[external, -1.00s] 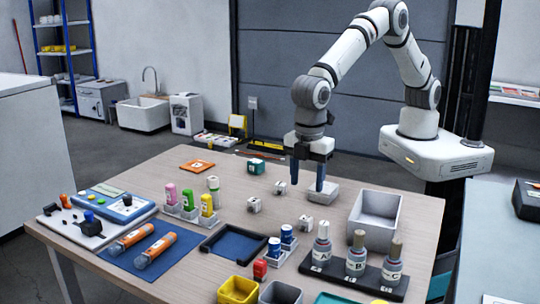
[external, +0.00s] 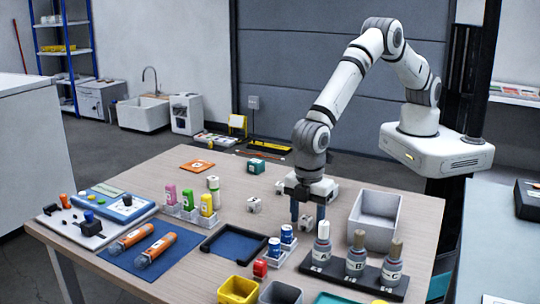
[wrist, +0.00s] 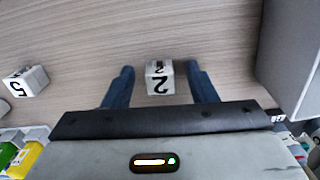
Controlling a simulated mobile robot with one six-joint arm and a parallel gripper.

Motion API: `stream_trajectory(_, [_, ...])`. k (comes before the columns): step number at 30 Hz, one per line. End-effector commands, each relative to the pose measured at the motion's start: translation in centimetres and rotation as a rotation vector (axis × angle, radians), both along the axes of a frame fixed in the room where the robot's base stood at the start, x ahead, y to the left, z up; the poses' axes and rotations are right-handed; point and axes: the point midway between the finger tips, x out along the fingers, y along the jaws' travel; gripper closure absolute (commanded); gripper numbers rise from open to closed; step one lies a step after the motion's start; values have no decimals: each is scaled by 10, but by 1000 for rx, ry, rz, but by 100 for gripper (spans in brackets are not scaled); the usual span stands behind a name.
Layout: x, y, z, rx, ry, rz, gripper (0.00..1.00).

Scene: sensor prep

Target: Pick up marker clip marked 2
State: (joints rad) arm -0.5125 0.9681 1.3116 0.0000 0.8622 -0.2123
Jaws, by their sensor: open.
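The marker clip marked 2 is a small white block with a black 2; in the wrist view the clip (wrist: 160,78) sits on the wood table between my blue fingers. My gripper (wrist: 161,73) is open, with one finger on each side of the clip and gaps visible. In the external view my gripper (external: 307,213) points down, low over the table, and the clip (external: 306,222) shows between the fingertips, partly hidden.
A clip marked 5 (wrist: 28,80) lies to the left in the wrist view. A grey open bin (external: 376,212) stands right of my gripper. A rack with several bottles (external: 350,272) and a holder with blue-capped vials (external: 281,251) stand in front.

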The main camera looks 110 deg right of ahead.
Motion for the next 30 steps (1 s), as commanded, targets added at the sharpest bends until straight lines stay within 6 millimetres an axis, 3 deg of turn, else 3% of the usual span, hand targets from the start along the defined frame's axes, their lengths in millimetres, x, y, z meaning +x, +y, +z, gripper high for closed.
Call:
stream_trajectory(2, [0,0,0,0,0,0,49])
stream_trajectory(19, [0,0,1,0,0,0,96])
stream_trajectory(26, [0,0,2,1,-1,0,96])
stream_trajectory(30, [1,1,16,2,-4,0,96])
